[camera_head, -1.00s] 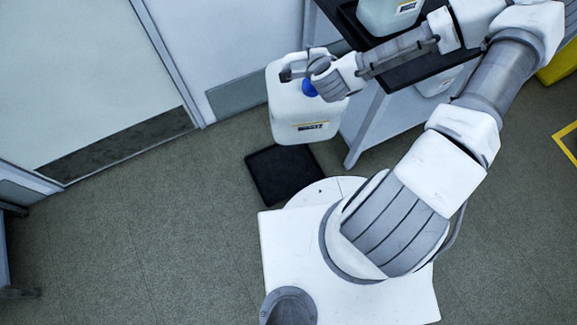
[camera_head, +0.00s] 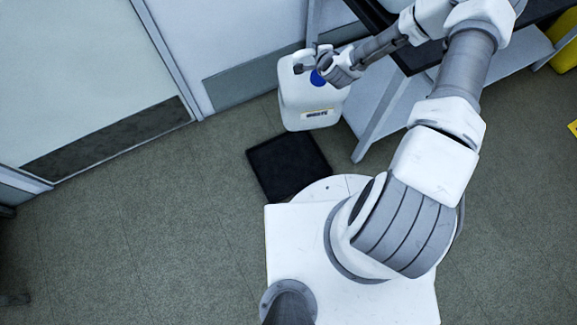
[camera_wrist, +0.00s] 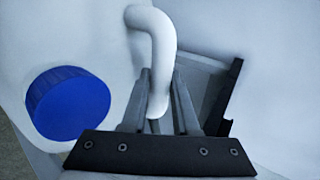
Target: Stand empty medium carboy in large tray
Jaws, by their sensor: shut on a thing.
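A white carboy (camera_head: 309,100) with a blue cap (camera_head: 318,77) and a label reading WASTE hangs in the air in the head view. My gripper (camera_head: 312,66) is shut on its handle at the top. In the wrist view the white handle (camera_wrist: 153,60) runs down between the fingers of my gripper (camera_wrist: 158,105), with the blue cap (camera_wrist: 68,103) to the left. The carboy looks about upright. A black tray (camera_head: 288,166) lies on the floor below and nearer to my base; its inside looks empty. I cannot tell the carboy's fill level.
A grey shelf unit (camera_head: 385,110) with a black top tray stands right of the carboy. A wall and a door (camera_head: 85,75) are behind and to the left. A yellow object (camera_head: 562,52) is at the far right.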

